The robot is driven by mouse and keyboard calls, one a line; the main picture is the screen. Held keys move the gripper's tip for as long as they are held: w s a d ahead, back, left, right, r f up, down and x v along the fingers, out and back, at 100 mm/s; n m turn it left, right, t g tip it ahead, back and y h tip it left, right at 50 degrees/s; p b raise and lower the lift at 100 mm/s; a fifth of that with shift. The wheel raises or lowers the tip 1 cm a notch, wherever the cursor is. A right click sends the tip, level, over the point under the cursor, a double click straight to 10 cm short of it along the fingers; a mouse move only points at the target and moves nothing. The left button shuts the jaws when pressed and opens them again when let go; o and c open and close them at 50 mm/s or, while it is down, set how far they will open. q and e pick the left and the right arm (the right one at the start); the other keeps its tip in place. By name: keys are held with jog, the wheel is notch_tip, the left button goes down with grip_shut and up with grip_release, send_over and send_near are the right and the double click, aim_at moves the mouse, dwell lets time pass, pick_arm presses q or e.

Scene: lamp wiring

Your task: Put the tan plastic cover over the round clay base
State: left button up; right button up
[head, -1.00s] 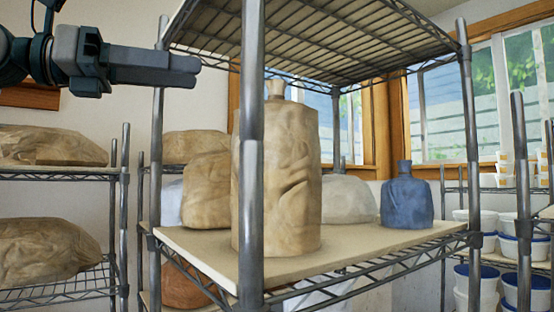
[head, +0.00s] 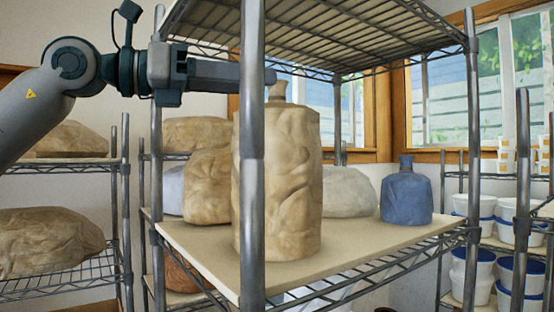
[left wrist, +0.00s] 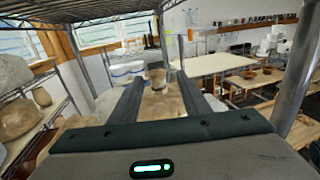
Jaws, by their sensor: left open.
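A tall tan wrapped form (head: 292,180) with a narrow neck stands upright on the shelf board, behind the front post. It looks like the tan plastic cover; whether a round clay base is under it I cannot tell. My left gripper (head: 268,77) is level with the top of its neck, reaching in from the left past the post. In the left wrist view its two fingers (left wrist: 158,82) are apart, with the tan form (left wrist: 160,106) seen between and below them. No contact can be made out. My right gripper is not in view.
The wire rack's front post (head: 251,200) and upper wire shelf (head: 320,40) are close to my left gripper. A blue wrapped form (head: 406,195), a whitish one (head: 347,192) and a rounded tan one (head: 208,187) share the board. White tubs (head: 515,225) stand at right.

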aim_at(277, 89)
pick_arm(q)
jog(key=shift+p+x, duration=0.85)
jog(key=shift+p, duration=0.05)
jog(key=p+x, duration=0.1)
jog(key=x, duration=0.1)
jog(key=shift+w+d+f+p, duration=0.15)
jog(key=shift+w+d+p, duration=0.1)
jog(key=shift+w+p, duration=0.15)
jog(key=shift+w+d+f, duration=0.15)
jog(key=shift+d, duration=0.2)
grip_shut()
